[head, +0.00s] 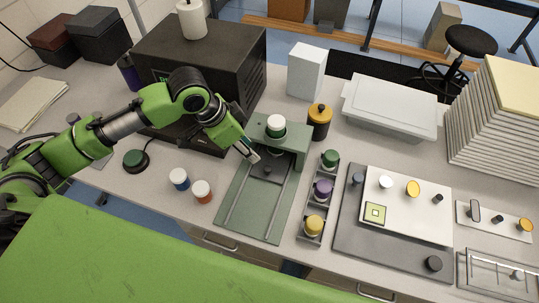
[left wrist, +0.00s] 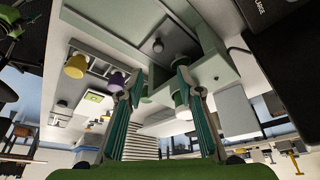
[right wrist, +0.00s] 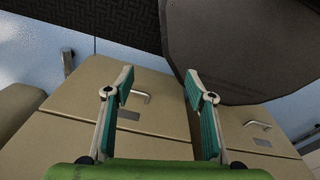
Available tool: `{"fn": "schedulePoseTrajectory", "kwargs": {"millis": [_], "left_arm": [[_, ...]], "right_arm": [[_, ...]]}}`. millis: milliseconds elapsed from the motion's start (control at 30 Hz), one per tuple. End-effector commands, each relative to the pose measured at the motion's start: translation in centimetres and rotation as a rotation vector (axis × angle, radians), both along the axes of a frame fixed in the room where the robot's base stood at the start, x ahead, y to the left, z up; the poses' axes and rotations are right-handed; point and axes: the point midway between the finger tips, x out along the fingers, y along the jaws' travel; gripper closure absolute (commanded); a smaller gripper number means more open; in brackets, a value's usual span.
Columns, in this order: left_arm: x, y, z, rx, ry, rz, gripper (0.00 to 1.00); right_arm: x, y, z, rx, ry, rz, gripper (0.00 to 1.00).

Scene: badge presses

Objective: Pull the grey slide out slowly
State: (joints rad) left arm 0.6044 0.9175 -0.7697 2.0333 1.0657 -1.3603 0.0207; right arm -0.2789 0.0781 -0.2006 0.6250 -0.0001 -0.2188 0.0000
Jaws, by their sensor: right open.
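The grey slide (head: 270,172) is a dark plate with a small knob on top. It sits under the head of the green press (head: 240,215), at the back end of the two rails. My left gripper (head: 254,156) is just left of the slide, pointing down toward it. In the left wrist view the slide's knob (left wrist: 158,45) shows beyond the left gripper (left wrist: 155,80), whose fingers are apart with nothing between them. Contact with the knob is not visible. My right gripper (right wrist: 158,82) is open and empty, facing cabinet drawers; it is not in the head view.
A rack (head: 315,210) with green, purple and yellow-topped pieces stands right of the press. Blue (head: 179,179) and red (head: 202,191) jars stand left of it. A dark box-shaped machine (head: 235,55) is behind. The front stretch of the rails is clear.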

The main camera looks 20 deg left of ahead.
Motion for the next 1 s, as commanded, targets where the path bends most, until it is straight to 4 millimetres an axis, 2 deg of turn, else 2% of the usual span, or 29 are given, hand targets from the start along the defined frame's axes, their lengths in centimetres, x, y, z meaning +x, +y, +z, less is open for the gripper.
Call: {"fn": "schedulePoseTrajectory", "kwargs": {"millis": [167, 300, 400, 733, 1000], "left_arm": [[0.2, -0.3, -0.9, -0.001, 0.004, 0.002, 0.67], [0.6, -0.8, -2.7, -0.001, 0.005, 0.0, 0.67], [1.1, -1.2, -3.9, -0.001, 0.004, 0.001, 0.67], [2.1, -2.4, -7.9, -0.001, 0.002, 0.0, 0.67], [3.0, -3.2, -10.7, 0.0, 0.001, 0.001, 0.67]], "right_arm": [[-1.2, -0.1, 0.1, -0.001, 0.014, 0.0, 0.5], [-3.3, -0.3, 0.2, -0.004, 0.043, 0.0, 0.5], [-3.8, -0.4, 0.3, -0.006, 0.051, 0.0, 0.5], [-1.6, -0.4, 0.9, -0.004, 0.02, 0.0, 0.5], [-1.5, -0.4, 1.1, -0.004, 0.018, 0.0, 0.5]]}}
